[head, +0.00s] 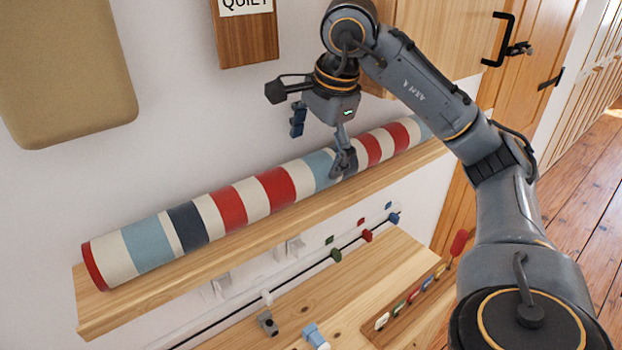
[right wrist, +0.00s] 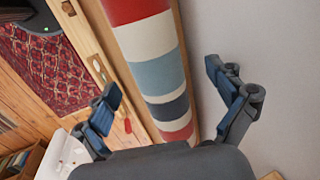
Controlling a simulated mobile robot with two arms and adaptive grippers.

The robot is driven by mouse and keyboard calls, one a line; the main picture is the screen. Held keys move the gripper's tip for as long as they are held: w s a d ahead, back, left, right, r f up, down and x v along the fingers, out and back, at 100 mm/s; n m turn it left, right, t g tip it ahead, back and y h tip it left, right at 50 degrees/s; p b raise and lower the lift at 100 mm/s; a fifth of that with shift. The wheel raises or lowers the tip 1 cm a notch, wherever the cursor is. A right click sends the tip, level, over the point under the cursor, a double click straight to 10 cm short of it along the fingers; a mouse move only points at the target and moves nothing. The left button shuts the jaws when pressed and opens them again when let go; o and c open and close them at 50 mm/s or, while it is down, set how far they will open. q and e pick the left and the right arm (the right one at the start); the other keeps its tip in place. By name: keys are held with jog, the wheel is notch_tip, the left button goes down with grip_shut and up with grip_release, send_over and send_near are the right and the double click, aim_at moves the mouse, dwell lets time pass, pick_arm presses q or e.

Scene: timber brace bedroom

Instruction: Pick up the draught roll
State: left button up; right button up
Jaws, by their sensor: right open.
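The draught roll (head: 230,206) is a long cylinder with red, cream, light blue and navy stripes. It lies along a wooden shelf (head: 105,310) against the wall. My right gripper (head: 320,143) is open above the right half of the roll, one finger toward the wall and the other overlapping the roll in the picture. In the right wrist view the roll (right wrist: 157,75) runs between the spread fingers of my right gripper (right wrist: 161,82), with gaps on both sides. Whether a finger touches it I cannot tell. My left gripper is not in view.
A sign (head: 245,40) and a beige cushioned panel (head: 65,70) are on the wall above. Below the shelf are a rail with coloured clips (head: 336,255) and a wooden surface (head: 290,300) with small items. A cabinet with a black handle (head: 497,40) stands behind my right arm.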

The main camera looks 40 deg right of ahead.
aim_at(315, 160)
jog(key=shift+f, duration=0.4)
jog(key=shift+f+b, duration=0.45)
jog(key=shift+f, duration=0.5)
jog(key=shift+x, duration=1.2)
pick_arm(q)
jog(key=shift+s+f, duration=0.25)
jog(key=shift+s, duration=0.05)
pick_arm(e)
jog(key=c, duration=1.8)
jog(key=shift+w+r, duration=0.1)
jog(key=shift+r, duration=0.05)
jog(key=shift+c, duration=0.6)
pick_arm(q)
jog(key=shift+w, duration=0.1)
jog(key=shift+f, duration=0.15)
